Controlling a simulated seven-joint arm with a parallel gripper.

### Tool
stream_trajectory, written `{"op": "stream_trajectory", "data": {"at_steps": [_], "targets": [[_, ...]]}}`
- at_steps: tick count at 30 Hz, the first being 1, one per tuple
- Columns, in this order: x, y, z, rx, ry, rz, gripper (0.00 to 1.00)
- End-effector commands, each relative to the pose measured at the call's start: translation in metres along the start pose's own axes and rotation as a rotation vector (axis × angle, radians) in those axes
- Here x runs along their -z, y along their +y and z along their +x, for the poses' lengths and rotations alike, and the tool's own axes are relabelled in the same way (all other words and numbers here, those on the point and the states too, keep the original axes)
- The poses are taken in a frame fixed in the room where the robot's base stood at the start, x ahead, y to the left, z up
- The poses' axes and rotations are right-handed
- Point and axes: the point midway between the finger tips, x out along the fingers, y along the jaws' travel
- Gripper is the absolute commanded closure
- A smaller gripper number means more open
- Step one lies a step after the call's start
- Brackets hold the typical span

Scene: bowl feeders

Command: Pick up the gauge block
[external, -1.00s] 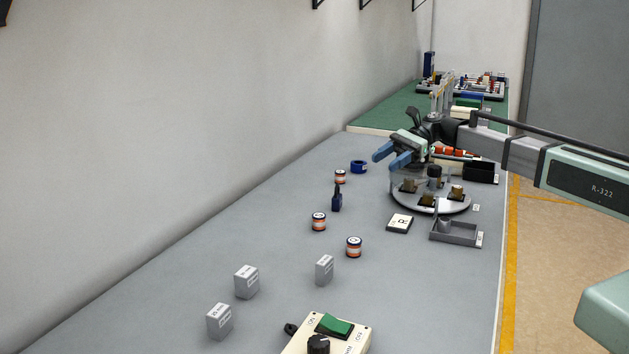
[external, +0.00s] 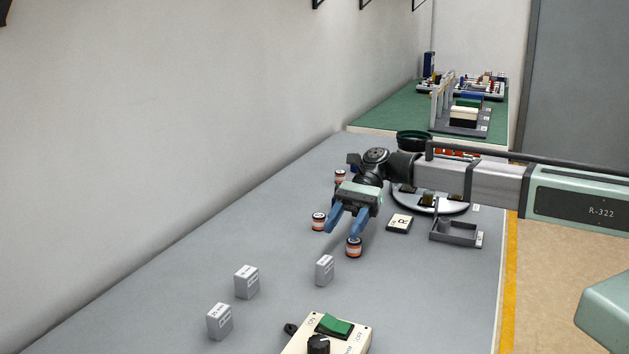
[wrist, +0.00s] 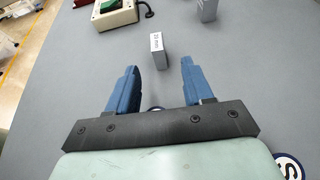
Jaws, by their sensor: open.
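Three grey labelled gauge blocks stand on the grey bench in the external view: one on the right (external: 324,270), one in the middle (external: 246,282) and one at the front left (external: 219,321). My gripper (external: 345,230) is open and empty, its blue fingers pointing toward the blocks. In the wrist view a gauge block (wrist: 158,48) stands beyond and roughly between the fingertips (wrist: 160,67), apart from both. Part of another block (wrist: 207,10) shows at the top edge. The label on the block ahead is too small to read surely.
A control box (external: 347,335) with a green switch sits at the front. A card marked R (external: 399,223) and a grey tray (external: 455,232) lie right. The left bench is clear.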

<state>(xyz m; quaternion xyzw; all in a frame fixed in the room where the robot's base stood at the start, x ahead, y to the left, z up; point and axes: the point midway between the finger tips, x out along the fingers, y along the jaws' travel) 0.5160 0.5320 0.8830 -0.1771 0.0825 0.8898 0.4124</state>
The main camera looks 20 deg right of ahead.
Motion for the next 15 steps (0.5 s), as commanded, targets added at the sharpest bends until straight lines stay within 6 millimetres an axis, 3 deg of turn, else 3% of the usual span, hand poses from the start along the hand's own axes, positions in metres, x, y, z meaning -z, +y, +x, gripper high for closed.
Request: {"op": "stream_trajectory", "data": {"at_steps": [7, 15], "targets": [[0.0, 0.001, 0.04, -0.002, -0.001, 0.0, 0.49], [0.0, 0.0, 0.054, 0.001, -0.001, 0.0, 0.49]]}}
